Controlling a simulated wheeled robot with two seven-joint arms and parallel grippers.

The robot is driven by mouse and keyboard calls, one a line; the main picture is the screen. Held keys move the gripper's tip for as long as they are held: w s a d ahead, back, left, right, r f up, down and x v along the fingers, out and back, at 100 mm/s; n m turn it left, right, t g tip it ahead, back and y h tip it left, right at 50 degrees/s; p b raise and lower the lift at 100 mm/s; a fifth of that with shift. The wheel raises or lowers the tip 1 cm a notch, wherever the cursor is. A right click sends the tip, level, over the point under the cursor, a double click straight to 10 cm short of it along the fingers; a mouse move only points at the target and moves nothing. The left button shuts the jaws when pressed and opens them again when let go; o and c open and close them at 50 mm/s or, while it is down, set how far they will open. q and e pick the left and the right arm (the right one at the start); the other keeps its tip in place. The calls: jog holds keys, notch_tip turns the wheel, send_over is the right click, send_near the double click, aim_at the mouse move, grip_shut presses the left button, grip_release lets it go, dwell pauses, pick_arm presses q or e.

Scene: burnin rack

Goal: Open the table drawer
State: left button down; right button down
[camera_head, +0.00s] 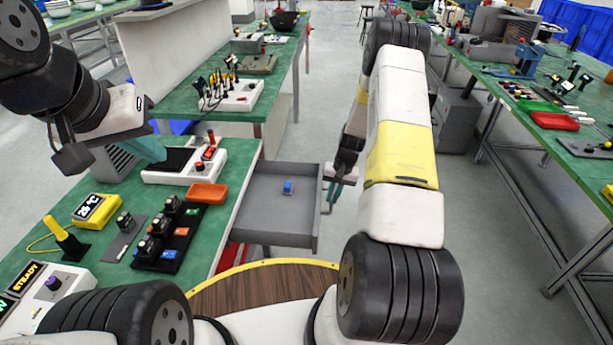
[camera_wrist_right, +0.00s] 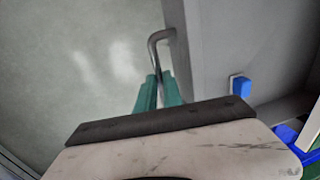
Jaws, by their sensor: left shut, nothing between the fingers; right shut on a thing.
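The grey table drawer (camera_head: 254,215) is pulled out from the green-topped table (camera_head: 233,157), so its inside shows. A small blue block lies in it (camera_head: 288,187), and it also shows in the right wrist view (camera_wrist_right: 240,87). My right gripper (camera_head: 331,180) is at the drawer's front. In the right wrist view its green fingers (camera_wrist_right: 159,91) are shut on the bent metal drawer handle (camera_wrist_right: 154,42). My left gripper (camera_head: 152,150) is shut and empty above the table, near a white device.
The tabletop holds the white device (camera_head: 160,178), an orange tray (camera_head: 207,196), a black rack of modules (camera_head: 176,240) and a yellow display (camera_head: 97,210). Bare floor (camera_head: 300,130) lies beyond the drawer. Another green table (camera_head: 560,140) stands at the right.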

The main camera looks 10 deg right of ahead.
jog(key=shift+s+d, duration=0.2)
jog(key=shift+d, duration=0.35)
jog(key=shift+s+d, duration=0.15)
jog(key=shift+d, duration=0.4)
jog(key=c, duration=1.8)
grip_release()
jog(key=shift+o, duration=0.2)
notch_tip(320, 180, up, 8)
jog(key=d, duration=0.1)
jog(key=shift+s+d+f, duration=0.15)
jog(key=shift+s+d, duration=0.05)
